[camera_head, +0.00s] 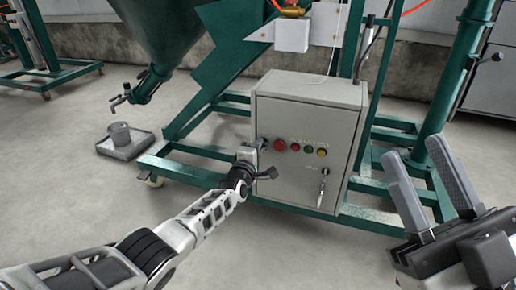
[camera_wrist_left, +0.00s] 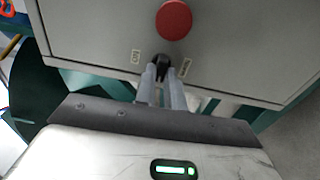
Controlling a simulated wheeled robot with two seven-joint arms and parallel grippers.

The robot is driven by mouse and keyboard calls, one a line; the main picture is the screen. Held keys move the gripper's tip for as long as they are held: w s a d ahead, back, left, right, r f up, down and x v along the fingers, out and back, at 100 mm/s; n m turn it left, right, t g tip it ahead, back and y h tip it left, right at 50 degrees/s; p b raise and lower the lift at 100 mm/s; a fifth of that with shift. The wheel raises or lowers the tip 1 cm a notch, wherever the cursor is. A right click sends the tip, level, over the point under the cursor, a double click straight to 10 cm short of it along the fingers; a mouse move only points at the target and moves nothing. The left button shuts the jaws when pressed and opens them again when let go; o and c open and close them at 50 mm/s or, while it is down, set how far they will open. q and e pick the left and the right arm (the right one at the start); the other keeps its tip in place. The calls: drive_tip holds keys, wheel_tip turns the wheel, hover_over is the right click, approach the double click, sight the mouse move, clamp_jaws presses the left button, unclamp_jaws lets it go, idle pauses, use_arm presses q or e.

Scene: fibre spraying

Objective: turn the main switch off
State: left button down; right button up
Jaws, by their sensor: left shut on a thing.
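The grey control box (camera_head: 305,150) stands on the green frame, with a red mushroom button (camera_head: 279,145) and several small coloured buttons on its front. In the left wrist view the black main switch knob (camera_wrist_left: 161,62) sits below the red button (camera_wrist_left: 173,20), between two small labels. My left gripper (camera_wrist_left: 163,76) is shut on this knob, one finger on each side. My right gripper (camera_head: 416,153) is open and empty, right of the box.
A key with a tag (camera_head: 323,183) hangs from the lower right of the box front. The green frame (camera_head: 385,210) surrounds the box. The floor in front is clear.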

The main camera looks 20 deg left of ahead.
use_arm(q)
drive_tip(key=shift+d, duration=0.1)
drive_tip(key=c, duration=1.5)
unclamp_jaws()
